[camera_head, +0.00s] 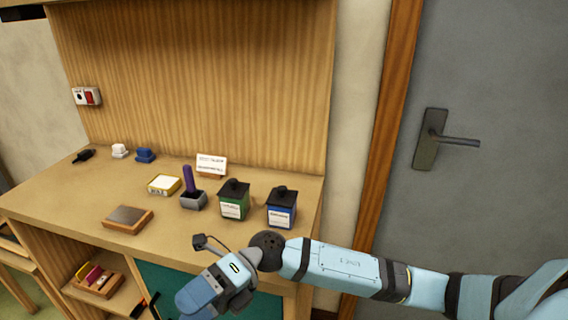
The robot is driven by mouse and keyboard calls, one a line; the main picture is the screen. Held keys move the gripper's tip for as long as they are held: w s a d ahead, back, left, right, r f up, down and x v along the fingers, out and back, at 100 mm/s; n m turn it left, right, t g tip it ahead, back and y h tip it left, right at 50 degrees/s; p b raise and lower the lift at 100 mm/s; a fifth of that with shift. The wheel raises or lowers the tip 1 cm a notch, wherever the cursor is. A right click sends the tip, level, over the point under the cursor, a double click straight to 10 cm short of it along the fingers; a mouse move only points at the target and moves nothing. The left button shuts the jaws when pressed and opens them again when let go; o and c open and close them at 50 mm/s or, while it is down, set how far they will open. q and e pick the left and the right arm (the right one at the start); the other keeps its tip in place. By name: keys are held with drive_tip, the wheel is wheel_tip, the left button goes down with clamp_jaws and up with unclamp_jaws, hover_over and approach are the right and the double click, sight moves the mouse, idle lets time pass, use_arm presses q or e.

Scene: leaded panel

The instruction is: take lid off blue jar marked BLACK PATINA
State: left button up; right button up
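A blue jar (283,216) with a white label stands upright near the right end of the bench top. Its black knobbed lid (283,195) sits on it. The label's print is too small to read. My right gripper (190,303) is below and left of the blue jar in the picture, in front of the bench, at the end of the arm coming in from the right. It is apart from the jar. Its fingers do not show clearly. My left gripper is not in view.
A green jar (235,206) with a black lid stands just left of the blue jar. A grey holder (194,201) with a purple item, a yellow-edged box (164,185), a white card (211,165) and a wooden block (127,219) are further left. The bench's front middle is clear.

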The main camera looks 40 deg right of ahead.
drive_tip(key=w+d+r+n+t+h+p, duration=0.1)
drive_tip(key=w+d+r+n+h+p, duration=0.3)
drive_tip(key=w+d+h, duration=0.45)
wheel_tip(320, 180, up, 8)
drive_tip(key=m+t+h+p, duration=0.2)
drive_tip(key=t+h+p, duration=0.1)
drive_tip(key=h+p, duration=0.5)
hover_over(285, 187)
drive_tip(key=h, duration=0.1)
drive_tip(key=f, duration=0.7)
drive_tip(key=shift+s+f, duration=0.3)
drive_tip(key=f, duration=0.2)
drive_tip(key=f+p, duration=0.1)
drive_tip(key=f, duration=0.1)
drive_tip(key=shift+w+a+f, duration=0.1)
drive_tip(key=shift+w+f, duration=0.05)
drive_tip(key=shift+w, duration=0.05)
drive_tip(key=shift+f, duration=0.55)
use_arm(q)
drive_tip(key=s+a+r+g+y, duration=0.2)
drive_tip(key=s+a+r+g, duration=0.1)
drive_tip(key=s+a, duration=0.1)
use_arm(e)
drive_tip(key=c, duration=0.9)
